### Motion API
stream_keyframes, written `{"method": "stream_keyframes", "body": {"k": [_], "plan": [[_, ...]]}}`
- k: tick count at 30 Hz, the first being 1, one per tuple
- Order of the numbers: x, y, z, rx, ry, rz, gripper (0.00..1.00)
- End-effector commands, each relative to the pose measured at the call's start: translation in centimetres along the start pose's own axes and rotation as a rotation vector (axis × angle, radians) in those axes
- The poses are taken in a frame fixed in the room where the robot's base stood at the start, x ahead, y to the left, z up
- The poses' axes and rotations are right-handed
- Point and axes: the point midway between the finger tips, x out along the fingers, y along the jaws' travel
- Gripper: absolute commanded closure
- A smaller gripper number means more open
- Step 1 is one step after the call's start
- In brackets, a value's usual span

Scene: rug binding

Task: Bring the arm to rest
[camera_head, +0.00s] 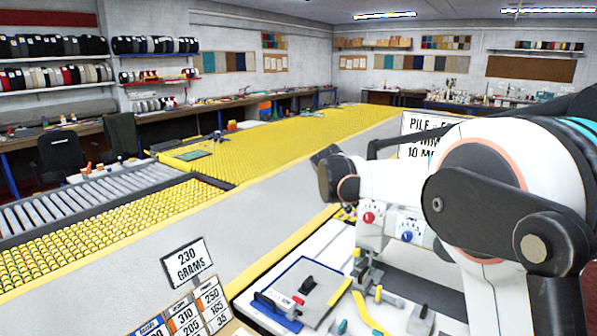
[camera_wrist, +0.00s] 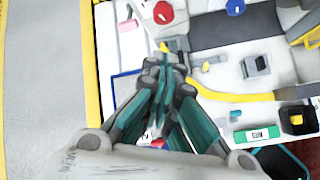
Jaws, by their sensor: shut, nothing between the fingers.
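My gripper (camera_wrist: 168,62) shows in the wrist view with its teal-padded fingers drawn together and nothing between them. It hangs over a white worktop, below the red knob (camera_wrist: 163,12) and blue knob (camera_wrist: 235,7) in that picture. I cannot tell its height above the worktop. In the head view my white and black arm fills the right side, folded above the bench, and its gripper cannot be made out there. The machine with the red knob (camera_head: 368,218) and blue knob (camera_head: 407,236) stands partly behind the arm.
A blue-edged board (camera_head: 318,278) with small tools lies on the bench in front. A card reading 230 grams (camera_head: 188,262) stands at the front left. A yellow roller table (camera_head: 110,235) and a long yellow surface (camera_head: 270,137) lie beyond. Yellow tubing (camera_wrist: 232,96) crosses the worktop.

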Motion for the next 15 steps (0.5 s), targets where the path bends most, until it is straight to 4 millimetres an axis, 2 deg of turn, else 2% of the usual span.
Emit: {"method": "stream_keyframes", "body": {"k": [1,7,15], "plan": [[-1.3,-1.6,0.2,0.075,0.014,0.002,1.0],[-6.1,-7.1,0.6,0.395,0.072,0.003,1.0],[-11.5,-15.5,-0.7,0.83,0.152,-0.015,1.0]]}}
